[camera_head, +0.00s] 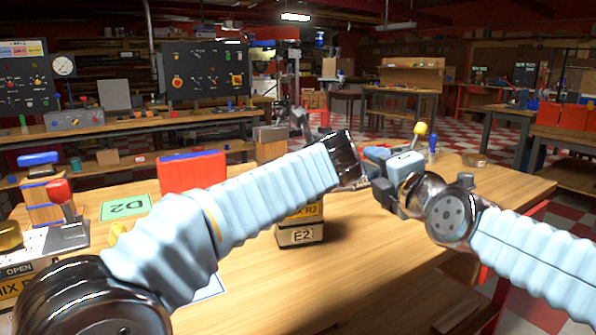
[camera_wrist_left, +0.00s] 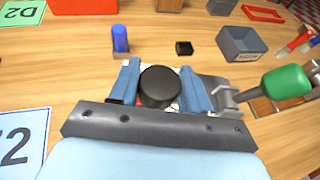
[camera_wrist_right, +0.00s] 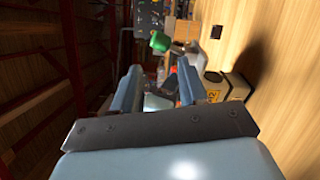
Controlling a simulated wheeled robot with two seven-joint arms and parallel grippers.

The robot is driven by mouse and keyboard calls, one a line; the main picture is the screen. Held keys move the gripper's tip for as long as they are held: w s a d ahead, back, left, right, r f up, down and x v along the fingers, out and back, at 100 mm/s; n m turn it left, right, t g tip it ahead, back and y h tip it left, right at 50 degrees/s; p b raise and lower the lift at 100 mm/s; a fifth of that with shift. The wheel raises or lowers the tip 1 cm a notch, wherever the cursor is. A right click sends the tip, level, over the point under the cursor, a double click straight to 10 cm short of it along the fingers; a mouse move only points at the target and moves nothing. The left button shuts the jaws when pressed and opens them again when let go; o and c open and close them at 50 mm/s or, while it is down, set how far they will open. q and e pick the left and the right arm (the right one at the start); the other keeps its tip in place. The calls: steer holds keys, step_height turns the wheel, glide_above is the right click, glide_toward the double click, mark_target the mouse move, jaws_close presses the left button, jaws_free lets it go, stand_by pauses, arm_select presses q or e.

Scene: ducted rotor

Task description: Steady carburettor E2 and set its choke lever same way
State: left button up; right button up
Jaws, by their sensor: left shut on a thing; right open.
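A lever with a green knob (camera_wrist_left: 286,82) sticks out to the right of that grip; the green knob also shows in the right wrist view (camera_wrist_right: 160,42). My right gripper (camera_head: 384,178) is open and empty, apart from the carburettor and to its right in the head view. Its fingers frame no object in the right wrist view.
Units with a red knob (camera_head: 58,190) and a yellow knob (camera_head: 9,236) stand at the left. A green D2 card (camera_head: 125,207) and red bin (camera_head: 192,172) lie behind the left arm. Another yellow knob (camera_head: 420,128) stands beyond the right gripper. The table's front right is clear.

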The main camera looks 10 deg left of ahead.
stand_by(0.4)
steer(key=shift+o, duration=1.3)
steer(key=shift+w, duration=0.15)
steer(key=w+f+m+g+y, duration=0.4)
steer(key=w+m+g, duration=0.4)
steer(key=m, duration=0.4)
steer(key=d+r+m+g+y, duration=0.3)
steer(key=d+r+y, duration=0.1)
steer(key=d+y, duration=0.15)
steer(key=shift+h, duration=0.25)
steer(key=x, duration=1.1)
steer(key=shift+s+a, duration=0.25)
steer(key=shift+s, duration=0.05)
jaws_close()
